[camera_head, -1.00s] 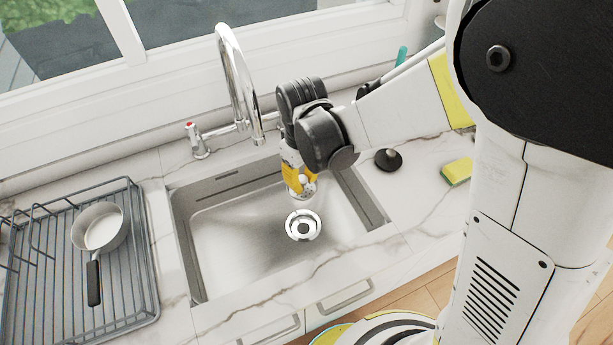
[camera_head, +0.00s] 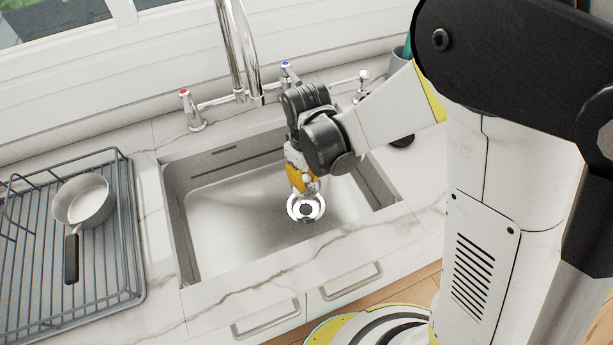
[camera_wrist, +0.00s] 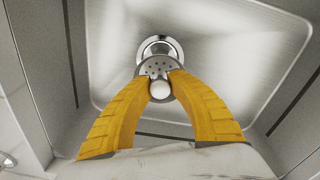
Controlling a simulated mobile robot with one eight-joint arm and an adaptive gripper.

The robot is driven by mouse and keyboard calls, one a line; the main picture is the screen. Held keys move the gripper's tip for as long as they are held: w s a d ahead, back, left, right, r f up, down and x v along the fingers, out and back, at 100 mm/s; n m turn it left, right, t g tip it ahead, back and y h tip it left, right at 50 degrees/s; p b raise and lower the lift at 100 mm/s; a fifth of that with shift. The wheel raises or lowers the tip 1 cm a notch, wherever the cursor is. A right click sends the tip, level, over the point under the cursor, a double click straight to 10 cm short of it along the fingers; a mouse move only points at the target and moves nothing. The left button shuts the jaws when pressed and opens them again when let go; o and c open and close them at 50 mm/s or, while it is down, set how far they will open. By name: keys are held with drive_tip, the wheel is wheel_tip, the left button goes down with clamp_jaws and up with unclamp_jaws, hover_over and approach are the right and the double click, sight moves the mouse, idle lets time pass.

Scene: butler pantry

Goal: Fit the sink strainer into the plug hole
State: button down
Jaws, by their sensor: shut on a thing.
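My gripper (camera_head: 305,186) has yellow fingers and is shut on the sink strainer, with its fingertips at the round knob. In the wrist view the strainer (camera_wrist: 157,66) is a small grey disc with holes, and my gripper (camera_wrist: 160,88) shows below it. The plug hole (camera_head: 306,208) is a shiny ring in the sink floor. It also shows in the wrist view (camera_wrist: 173,45), partly covered by the strainer. The strainer overlaps the near part of the ring in that view. I cannot tell whether it touches the ring.
The steel sink (camera_head: 225,225) is otherwise empty. A chrome tap (camera_head: 240,50) stands behind it. A grey dish rack (camera_head: 130,245) with a small pan (camera_head: 84,202) stands at left. A black item (camera_head: 403,141) lies on the right counter, partly hidden by my arm.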

wheel_tip(320, 180, down, 10)
drive_tip(key=b, duration=0.7)
drive_tip(key=shift+r, duration=0.1)
drive_tip(key=shift+f, duration=1.05)
drive_tip(key=c, duration=1.6)
unclamp_jaws()
drive_tip(key=shift+r, duration=0.2)
drive_tip(key=shift+r+p, duration=0.4)
drive_tip(key=shift+r, duration=0.1)
